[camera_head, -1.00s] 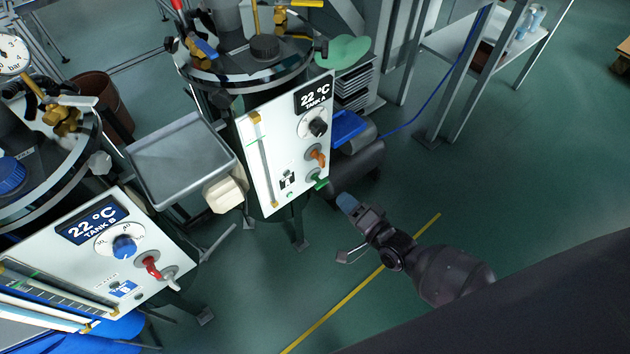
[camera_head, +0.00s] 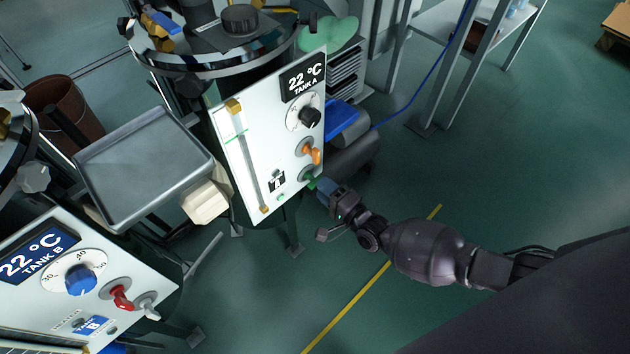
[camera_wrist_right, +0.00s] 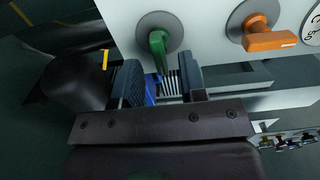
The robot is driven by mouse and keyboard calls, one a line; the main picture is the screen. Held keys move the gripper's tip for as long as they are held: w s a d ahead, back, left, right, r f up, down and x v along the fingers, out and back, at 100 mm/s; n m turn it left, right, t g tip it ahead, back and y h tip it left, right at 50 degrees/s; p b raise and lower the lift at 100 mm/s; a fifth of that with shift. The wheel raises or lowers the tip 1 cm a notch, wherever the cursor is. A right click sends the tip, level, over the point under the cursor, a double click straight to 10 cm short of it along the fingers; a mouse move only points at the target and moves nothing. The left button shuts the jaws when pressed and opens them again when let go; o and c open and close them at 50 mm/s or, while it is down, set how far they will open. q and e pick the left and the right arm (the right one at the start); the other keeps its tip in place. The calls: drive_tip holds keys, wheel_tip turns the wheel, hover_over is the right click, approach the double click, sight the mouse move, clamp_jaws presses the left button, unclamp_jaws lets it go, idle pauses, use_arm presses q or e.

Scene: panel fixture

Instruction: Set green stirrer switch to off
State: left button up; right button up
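The green stirrer switch (camera_head: 310,182) is the lowest knob on the white TANK A panel (camera_head: 262,140). In the right wrist view the green switch (camera_wrist_right: 158,48) shows on its round grey plate, its lever pointing toward my fingers. My right gripper (camera_head: 322,188) is right beside it in the head view. In the wrist view the right gripper's two blue-grey fingers (camera_wrist_right: 160,82) are apart, with the lever's tip near the gap between them. I cannot tell whether they touch it. My left gripper is not in view.
An orange switch (camera_head: 312,152) sits just above the green one; it also shows in the wrist view (camera_wrist_right: 268,37). A black dial (camera_head: 309,117) is higher up. The TANK B panel (camera_head: 80,280) and a grey tray (camera_head: 145,165) are to the left. Floor right of my arm is clear.

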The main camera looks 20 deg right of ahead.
sight(312, 179)
drive_tip(key=shift+x, duration=1.75)
clamp_jaws()
